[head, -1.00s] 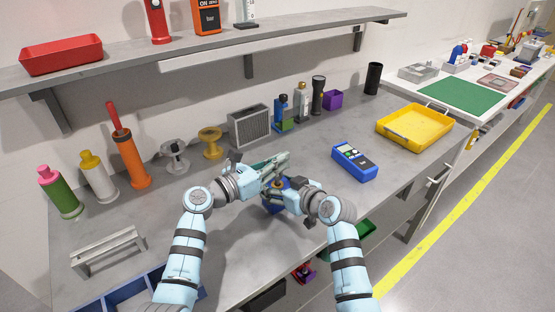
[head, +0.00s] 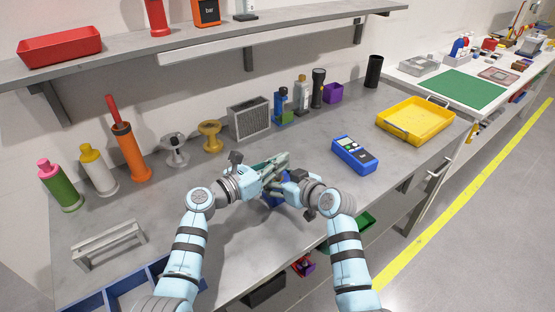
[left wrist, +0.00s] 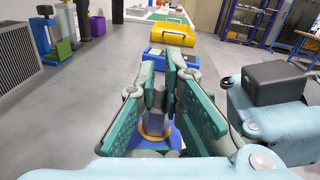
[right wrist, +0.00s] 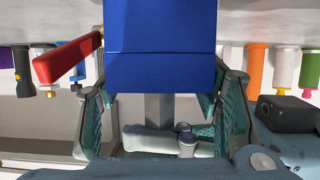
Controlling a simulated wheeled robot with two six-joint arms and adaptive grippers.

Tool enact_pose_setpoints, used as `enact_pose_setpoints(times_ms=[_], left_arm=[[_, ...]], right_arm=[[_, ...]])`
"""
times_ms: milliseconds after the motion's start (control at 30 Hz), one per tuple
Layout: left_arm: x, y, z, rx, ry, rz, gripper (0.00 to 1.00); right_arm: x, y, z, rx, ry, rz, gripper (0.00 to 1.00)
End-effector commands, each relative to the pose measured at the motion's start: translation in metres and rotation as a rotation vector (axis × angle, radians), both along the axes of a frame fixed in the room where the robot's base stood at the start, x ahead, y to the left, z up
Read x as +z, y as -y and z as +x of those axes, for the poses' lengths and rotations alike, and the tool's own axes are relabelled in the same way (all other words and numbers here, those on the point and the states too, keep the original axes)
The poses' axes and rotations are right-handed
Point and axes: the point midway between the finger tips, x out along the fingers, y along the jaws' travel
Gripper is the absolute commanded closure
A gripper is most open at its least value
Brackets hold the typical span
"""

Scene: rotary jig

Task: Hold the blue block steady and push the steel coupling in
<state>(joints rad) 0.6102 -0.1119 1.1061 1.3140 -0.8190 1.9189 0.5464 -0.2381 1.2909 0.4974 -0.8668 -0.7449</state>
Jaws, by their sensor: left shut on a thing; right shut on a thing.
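The blue block (head: 273,203) is mostly hidden by my grippers at the front of the grey bench in the head view. My right gripper (right wrist: 160,98) is shut on the blue block (right wrist: 160,55), a finger on each side. My left gripper (left wrist: 159,90) is shut on the grey steel coupling (left wrist: 157,99), above the blue block (left wrist: 174,138). A brass-coloured ring (left wrist: 154,132) shows on the block below the coupling. A grey post (right wrist: 160,110) shows under the block in the right wrist view. I cannot tell how far the coupling sits in.
A blue meter (head: 354,155) and a yellow tray (head: 415,120) lie to the right. A grey finned box (head: 249,119), spools and bottles line the back. A grey bracket (head: 108,243) and blue bin (head: 130,288) are at left.

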Motion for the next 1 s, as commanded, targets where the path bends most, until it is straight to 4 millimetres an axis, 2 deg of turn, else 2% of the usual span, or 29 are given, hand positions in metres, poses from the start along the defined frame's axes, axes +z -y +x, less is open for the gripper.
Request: enact_pose_setpoints(times_ms=[67,100,200,267,567,733,767,800,833,967,1000], left_arm=[[-0.002,0.0,0.0,0.001,0.001,0.001,1.0],[-0.002,0.0,0.0,0.001,0.001,0.001,0.9],[-0.002,0.0,0.0,0.001,0.001,0.001,0.74],[-0.002,0.0,0.0,0.001,0.001,0.001,0.68],[-0.003,-0.003,-0.003,0.0,-0.001,0.001,0.68],[-0.004,-0.029,-0.024,0.003,-0.001,0.004,0.68],[-0.004,-0.036,-0.03,0.003,-0.001,0.005,0.68],[-0.004,-0.045,-0.038,0.002,0.0,0.006,0.68],[-0.004,-0.052,-0.043,0.002,-0.002,0.007,0.68],[-0.003,-0.076,-0.065,0.001,-0.002,0.007,0.68],[-0.002,-0.082,-0.07,0.001,0.0,0.007,0.68]], right_arm=[[0.0,0.0,0.0,0.0,0.0,0.0,0.87],[0.0,0.0,0.0,0.0,0.0,0.0,0.87],[0.0,0.0,0.0,0.0,0.0,0.0,0.87],[0.0,0.0,0.0,0.0,0.0,0.0,0.87],[0.0,0.0,0.0,0.0,0.0,0.0,0.87],[0.0,0.001,0.0,-0.002,0.0,-0.001,0.86],[0.0,0.001,0.001,-0.003,0.001,-0.002,0.82],[0.0,0.003,0.002,-0.006,0.004,-0.004,0.72],[0.0,0.004,0.002,-0.009,0.006,-0.007,0.69],[0.0,0.003,0.001,-0.006,0.003,-0.004,0.86],[0.0,0.002,0.001,-0.005,0.002,-0.003,0.87]])
